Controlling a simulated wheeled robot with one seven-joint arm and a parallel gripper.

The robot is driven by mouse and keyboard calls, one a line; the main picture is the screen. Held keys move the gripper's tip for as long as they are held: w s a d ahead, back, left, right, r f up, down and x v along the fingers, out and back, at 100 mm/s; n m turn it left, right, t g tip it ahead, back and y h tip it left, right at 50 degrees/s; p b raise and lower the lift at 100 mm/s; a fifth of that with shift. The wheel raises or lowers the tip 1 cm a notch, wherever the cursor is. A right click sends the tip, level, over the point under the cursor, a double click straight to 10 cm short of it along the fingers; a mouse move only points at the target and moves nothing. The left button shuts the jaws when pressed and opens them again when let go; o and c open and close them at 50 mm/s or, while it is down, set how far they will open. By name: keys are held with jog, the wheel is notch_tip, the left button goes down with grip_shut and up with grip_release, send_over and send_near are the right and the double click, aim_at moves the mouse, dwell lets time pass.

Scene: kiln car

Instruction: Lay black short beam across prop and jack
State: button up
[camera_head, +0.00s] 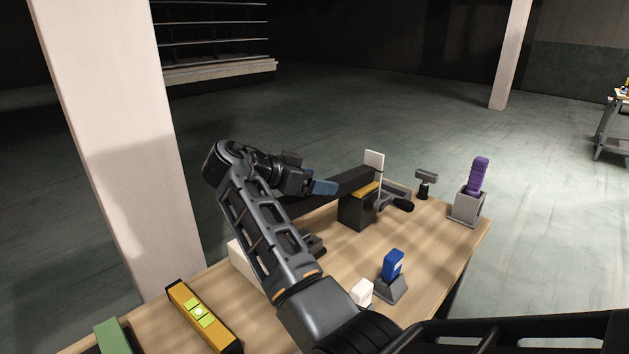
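The black short beam (347,184) runs diagonally behind my gripper, with its right end at the back of the jack. The jack (355,212) is a dark box with a yellow top and a crank handle on its right. I cannot tell whether the beam end rests on the jack or sits behind it. My gripper (322,187), with blue-grey fingertips, is at the beam's left part; whether it grips the beam is not clear. The beam's left end is largely hidden by my arm. A dark base (314,244) shows beside my arm; I cannot tell if it belongs to the prop.
A white upright plate (374,160) stands behind the jack. On the wooden table (335,262) are a blue item in a grey holder (392,290), a white block (362,291), a yellow level (203,318), a hammer-like tool (426,182) and a purple item in a grey holder (467,207). A pale pillar (120,140) rises at left.

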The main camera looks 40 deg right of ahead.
jog(key=shift+p+v, duration=0.45)
jog(key=shift+v, duration=3.45)
jog(key=shift+a+r, duration=0.1)
jog(key=shift+r, duration=0.1)
jog(key=b+v, duration=0.1)
jog(key=v, duration=0.6)
jog(key=shift+a+b, duration=0.2)
jog(key=shift+b, duration=0.1)
jog(key=shift+r, duration=0.15)
